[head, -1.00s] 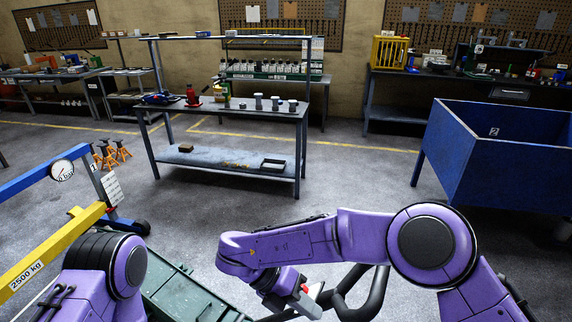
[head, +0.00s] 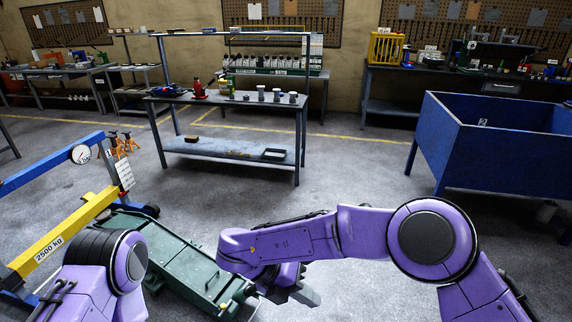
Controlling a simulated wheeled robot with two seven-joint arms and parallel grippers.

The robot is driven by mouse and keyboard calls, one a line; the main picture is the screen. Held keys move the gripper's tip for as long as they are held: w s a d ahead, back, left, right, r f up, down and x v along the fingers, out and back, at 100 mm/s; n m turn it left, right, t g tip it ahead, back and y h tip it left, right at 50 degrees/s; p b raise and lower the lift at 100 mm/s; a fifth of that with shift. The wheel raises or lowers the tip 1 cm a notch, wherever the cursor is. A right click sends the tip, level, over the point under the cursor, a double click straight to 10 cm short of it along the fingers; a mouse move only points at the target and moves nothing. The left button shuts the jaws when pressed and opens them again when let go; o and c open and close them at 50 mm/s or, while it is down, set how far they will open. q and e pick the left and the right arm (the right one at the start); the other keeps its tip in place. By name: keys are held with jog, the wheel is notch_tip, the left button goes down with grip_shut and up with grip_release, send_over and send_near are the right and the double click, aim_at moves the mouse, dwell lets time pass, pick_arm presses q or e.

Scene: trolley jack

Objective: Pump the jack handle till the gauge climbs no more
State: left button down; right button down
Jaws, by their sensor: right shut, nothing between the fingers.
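The green trolley jack (head: 178,262) lies on the floor at lower left, partly hidden by my left arm. The round white gauge (head: 81,154) is on the blue frame to its left; its needle is too small to read. A yellow beam marked 2500 kg (head: 68,235) slopes above the jack's left side. No jack handle can be made out clearly. My right gripper (head: 308,294) is shut and empty, just right of the jack's near end, and apart from it. My left arm shows at lower left, but its gripper is out of view.
A blue bin (head: 480,150) stands at right. A workbench (head: 232,148) with several small items stands ahead. Orange stands (head: 124,143) are on the floor beyond the frame. The grey floor between jack, bench and bin is clear.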

jog(key=w+d+f+n+t, duration=0.4)
jog(key=w+f+n+t, duration=0.15)
jog(key=n, duration=0.35)
jog(key=d+f+n+t+y+b, duration=0.1)
jog(key=d+f+n+t+y, duration=0.3)
jog(key=f+n, duration=0.65)
pick_arm(q)
jog(key=f+b, duration=0.1)
jog(key=f, duration=0.1)
jog(key=f+b, duration=0.1)
jog(key=f, duration=0.1)
jog(key=shift+w+b, duration=0.3)
jog(key=shift+w, duration=0.1)
pick_arm(e)
jog(key=s+d+f+n+g, duration=0.1)
jog(key=s+d+f+n, duration=0.2)
jog(key=s, duration=0.6)
jog(key=s+d+f+n+g+y, duration=0.1)
jog(key=s+d+f+n, duration=0.3)
jog(key=s+d, duration=0.4)
jog(key=s+d+f+n+g+y, duration=0.1)
jog(key=s+d+f+n+g, duration=0.2)
jog(key=s, duration=0.7)
jog(key=d+f+n, duration=0.1)
jog(key=d+n, duration=0.1)
jog(key=d, duration=0.1)
jog(key=shift+d+f, duration=0.15)
jog(key=shift+d, duration=0.1)
jog(key=shift+n, duration=0.25)
